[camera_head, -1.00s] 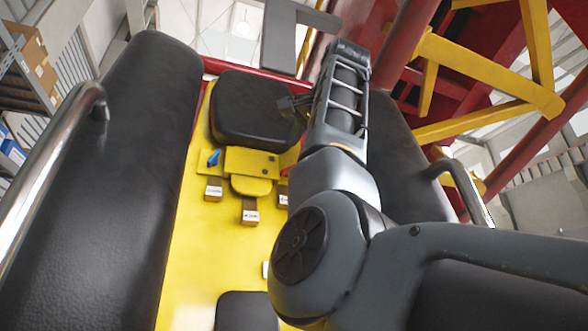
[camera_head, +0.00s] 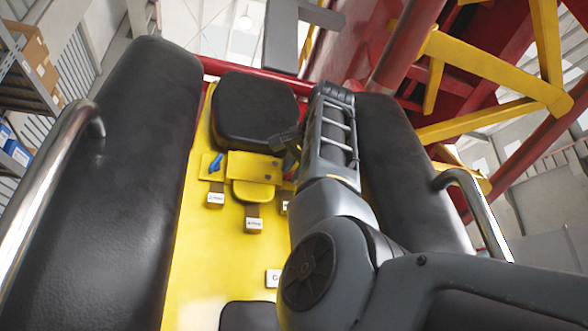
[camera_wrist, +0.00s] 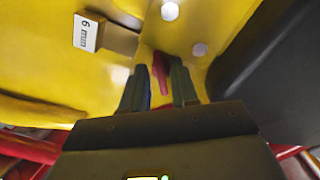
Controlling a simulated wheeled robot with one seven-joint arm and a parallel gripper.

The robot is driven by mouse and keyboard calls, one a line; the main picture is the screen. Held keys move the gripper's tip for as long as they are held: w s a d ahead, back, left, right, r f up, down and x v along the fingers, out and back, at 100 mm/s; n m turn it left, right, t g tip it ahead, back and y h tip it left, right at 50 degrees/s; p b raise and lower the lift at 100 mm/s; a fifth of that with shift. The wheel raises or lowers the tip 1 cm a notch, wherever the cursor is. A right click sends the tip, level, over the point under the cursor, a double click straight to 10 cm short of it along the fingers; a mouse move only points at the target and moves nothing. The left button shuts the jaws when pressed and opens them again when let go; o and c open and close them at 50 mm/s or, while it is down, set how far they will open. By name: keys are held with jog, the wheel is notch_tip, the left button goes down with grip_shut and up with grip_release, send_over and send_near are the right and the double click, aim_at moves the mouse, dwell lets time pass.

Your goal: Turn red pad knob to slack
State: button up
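The red pad knob (camera_wrist: 160,72) shows in the wrist view as a narrow red lever on the yellow surface, just beyond and between my fingertips. My gripper (camera_wrist: 159,82) has its two dark fingers apart, with a gap between them. I cannot tell how far the tips are from the knob or whether either touches it. In the head view my gripper (camera_head: 287,146) is beside the right end of the yellow bracket (camera_head: 251,167), below the black pad (camera_head: 255,110). The knob is mostly hidden there by my arm.
A blue knob (camera_head: 216,163) sits at the bracket's left end. Small labelled blocks (camera_head: 254,224) stand on the yellow panel; one in the wrist view reads "6 mm" (camera_wrist: 87,32). Long black cushions (camera_head: 140,170) and chrome rails (camera_head: 50,170) flank the panel.

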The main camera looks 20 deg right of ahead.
grip_shut()
jog(key=shift+n, duration=0.3)
jog(key=shift+d+f+n, duration=0.1)
jog(key=shift+n, duration=3)
jog(key=shift+o, duration=0.9)
grip_release()
